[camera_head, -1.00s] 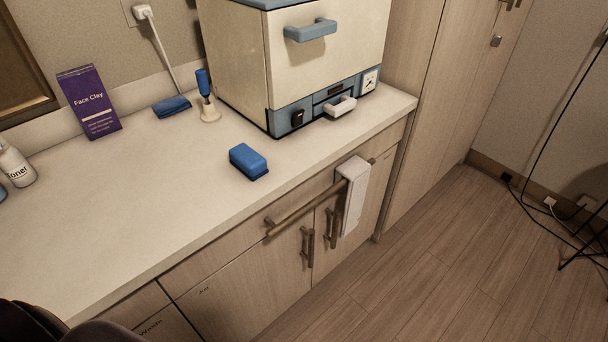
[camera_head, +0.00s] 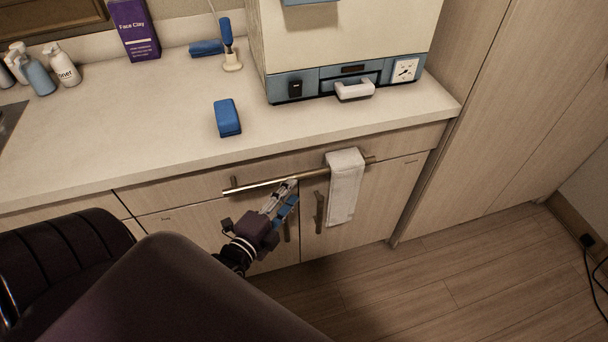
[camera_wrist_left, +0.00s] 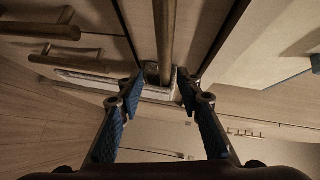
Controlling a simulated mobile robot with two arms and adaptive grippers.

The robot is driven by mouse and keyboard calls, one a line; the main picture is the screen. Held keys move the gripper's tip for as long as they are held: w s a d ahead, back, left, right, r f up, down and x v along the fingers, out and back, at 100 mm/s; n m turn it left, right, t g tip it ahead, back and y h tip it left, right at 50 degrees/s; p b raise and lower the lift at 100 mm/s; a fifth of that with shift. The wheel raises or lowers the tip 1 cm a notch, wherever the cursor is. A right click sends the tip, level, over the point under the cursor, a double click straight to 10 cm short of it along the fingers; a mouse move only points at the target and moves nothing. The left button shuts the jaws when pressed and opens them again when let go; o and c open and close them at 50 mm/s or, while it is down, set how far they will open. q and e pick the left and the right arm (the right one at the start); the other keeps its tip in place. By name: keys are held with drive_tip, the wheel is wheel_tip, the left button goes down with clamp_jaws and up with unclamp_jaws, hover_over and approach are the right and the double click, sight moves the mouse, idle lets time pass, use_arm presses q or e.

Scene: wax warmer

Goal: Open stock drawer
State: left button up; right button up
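A wide drawer front (camera_head: 215,186) runs under the counter and carries a long rail handle (camera_head: 255,184). I cannot read a label that names it as the stock drawer. My left gripper (camera_head: 290,187) is at the rail, just left of the hanging towel. In the left wrist view the gripper (camera_wrist_left: 160,85) has its two blue-padded fingers apart, with the rail (camera_wrist_left: 165,35) running up between or just beyond the tips. I cannot tell whether they touch it. The drawer looks closed, its front level with the cabinet. My right gripper is not in view.
A white towel (camera_head: 345,188) hangs over the rail. Cabinet doors with upright handles (camera_head: 319,212) lie below. A blue block (camera_head: 227,118) and a white warmer cabinet (camera_head: 350,45) stand on the counter (camera_head: 160,130).

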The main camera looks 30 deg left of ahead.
sight(300, 179)
use_arm(q)
drive_tip(key=shift+w+a+r, duration=0.3)
drive_tip(key=shift+w+r, duration=0.1)
drive_tip(key=shift+w, duration=0.2)
drive_tip(key=w, duration=0.5)
drive_tip(key=shift+f, duration=0.4)
drive_tip(key=shift+w+a+f, duration=0.1)
drive_tip(key=shift+w+f, duration=0.05)
drive_tip(key=shift+w, duration=0.6)
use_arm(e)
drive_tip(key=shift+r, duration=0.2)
use_arm(q)
drive_tip(key=shift+c, duration=0.2)
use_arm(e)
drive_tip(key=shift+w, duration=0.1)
use_arm(q)
drive_tip(key=c, duration=0.8)
clamp_jaws()
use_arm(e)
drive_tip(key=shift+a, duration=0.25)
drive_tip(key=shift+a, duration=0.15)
